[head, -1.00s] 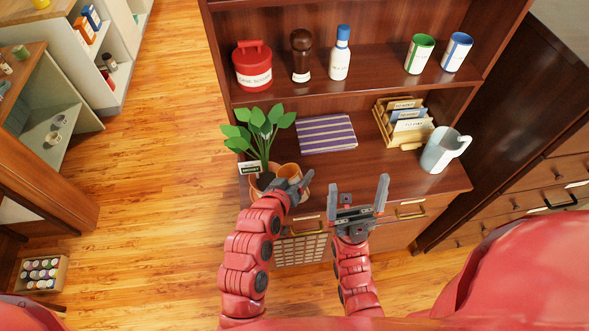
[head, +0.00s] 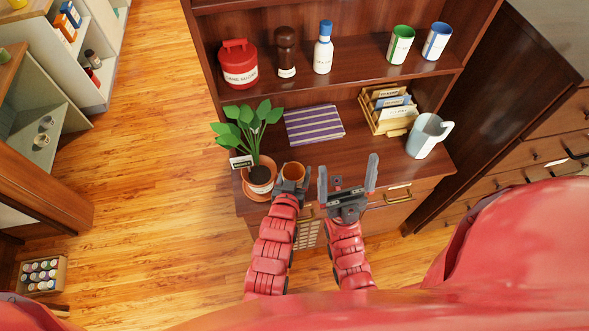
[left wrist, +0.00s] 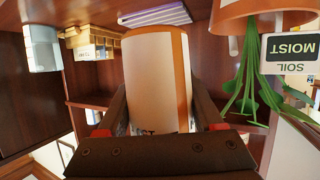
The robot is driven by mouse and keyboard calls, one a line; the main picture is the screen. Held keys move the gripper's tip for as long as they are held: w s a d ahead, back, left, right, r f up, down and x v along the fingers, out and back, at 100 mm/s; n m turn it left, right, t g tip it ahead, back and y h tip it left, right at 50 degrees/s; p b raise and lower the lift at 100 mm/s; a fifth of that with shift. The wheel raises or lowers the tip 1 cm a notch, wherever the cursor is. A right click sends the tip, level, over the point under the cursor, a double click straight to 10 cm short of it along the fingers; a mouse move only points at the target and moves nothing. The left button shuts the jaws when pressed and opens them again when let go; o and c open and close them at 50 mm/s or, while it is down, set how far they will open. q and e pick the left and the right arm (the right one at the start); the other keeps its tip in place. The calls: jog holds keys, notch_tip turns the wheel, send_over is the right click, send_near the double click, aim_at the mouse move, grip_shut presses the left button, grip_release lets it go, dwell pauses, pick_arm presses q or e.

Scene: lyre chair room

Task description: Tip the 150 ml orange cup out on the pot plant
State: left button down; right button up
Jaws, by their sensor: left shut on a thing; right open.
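My left gripper (head: 291,184) is shut on the orange cup (head: 293,171), whose open mouth faces up toward the head camera; it looks about upright. In the left wrist view the cup (left wrist: 158,75) shows a pale side with orange edges between the fingers. The pot plant (head: 250,128) has green leaves and stands in a terracotta pot (head: 261,187) just left of the cup, with dark soil visible. The cup is beside the pot, not over it. The cup's contents cannot be made out. My right gripper (head: 347,178) is open and empty, to the right.
A soil card reading "MOIST" (left wrist: 291,53) is at the plant. Bottles and tins fill the shelf above. The surface right of the book is partly clear.

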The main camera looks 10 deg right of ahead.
pick_arm(q)
jog(key=shift+r, duration=0.15)
jog(key=s+d+r+p, duration=0.1)
jog(key=s+d+r, duration=0.2)
jog(key=shift+s+d+r+p, duration=0.25)
jog(key=shift+r+p, duration=0.15)
dwell(3.4)
